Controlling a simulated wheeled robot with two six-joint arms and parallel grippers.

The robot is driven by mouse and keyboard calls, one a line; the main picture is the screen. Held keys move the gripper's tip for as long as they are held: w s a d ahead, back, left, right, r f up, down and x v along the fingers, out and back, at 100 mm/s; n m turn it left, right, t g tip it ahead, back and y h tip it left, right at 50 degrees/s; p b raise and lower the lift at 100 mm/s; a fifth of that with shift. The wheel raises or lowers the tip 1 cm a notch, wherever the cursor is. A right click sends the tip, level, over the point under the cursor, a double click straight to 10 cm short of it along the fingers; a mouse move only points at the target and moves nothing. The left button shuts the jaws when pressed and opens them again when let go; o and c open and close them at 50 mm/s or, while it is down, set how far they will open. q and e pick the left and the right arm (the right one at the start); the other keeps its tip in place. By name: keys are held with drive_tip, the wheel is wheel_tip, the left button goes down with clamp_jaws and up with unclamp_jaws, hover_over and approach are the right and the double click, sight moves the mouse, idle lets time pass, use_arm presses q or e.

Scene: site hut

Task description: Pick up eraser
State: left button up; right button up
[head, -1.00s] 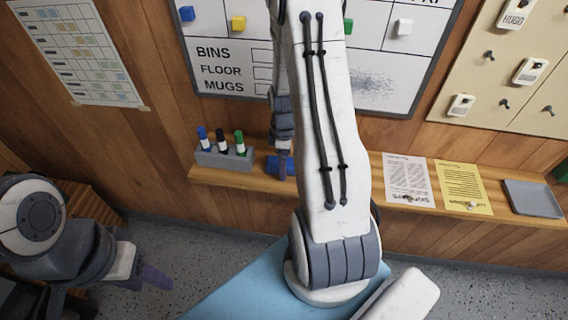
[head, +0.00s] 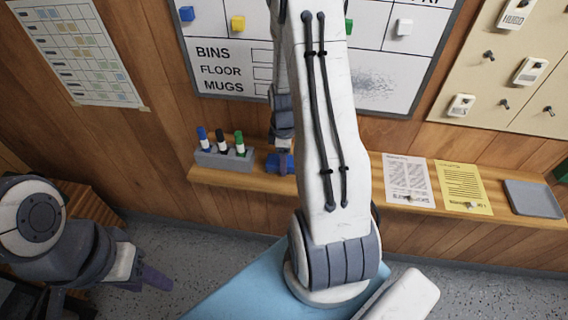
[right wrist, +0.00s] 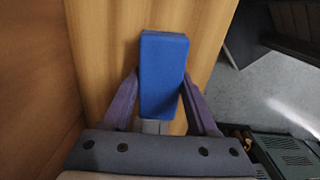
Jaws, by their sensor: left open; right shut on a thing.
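The blue eraser (head: 279,163) is at the shelf beside the marker holder in the head view, partly hidden by my right arm. In the right wrist view the eraser (right wrist: 163,72) is between the two purple fingers of my right gripper (right wrist: 160,88), which is shut on it. I cannot tell whether the eraser still touches the shelf. My left gripper (head: 155,278) is open and empty at the lower left, over the floor and well away from the shelf.
The marker holder (head: 222,159) with blue, black and green markers stands just left of the eraser. The wooden shelf (head: 235,179) also carries a white sheet (head: 407,178), a yellow sheet (head: 463,186) and a grey tray (head: 533,199). A whiteboard (head: 380,65) hangs above.

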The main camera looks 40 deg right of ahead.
wheel_tip(320, 180, up, 3)
drive_tip(key=shift+w+f+b, duration=0.1)
drive_tip(key=shift+b, duration=0.2)
drive_tip(key=s+d+r+b, duration=0.2)
drive_tip(key=s+d+r, duration=0.5)
drive_tip(key=d, duration=0.2)
drive_tip(key=shift+s, duration=0.35)
drive_tip(key=shift+r, duration=0.1)
drive_tip(key=o, duration=0.4)
drive_tip(key=shift+c, duration=1.1)
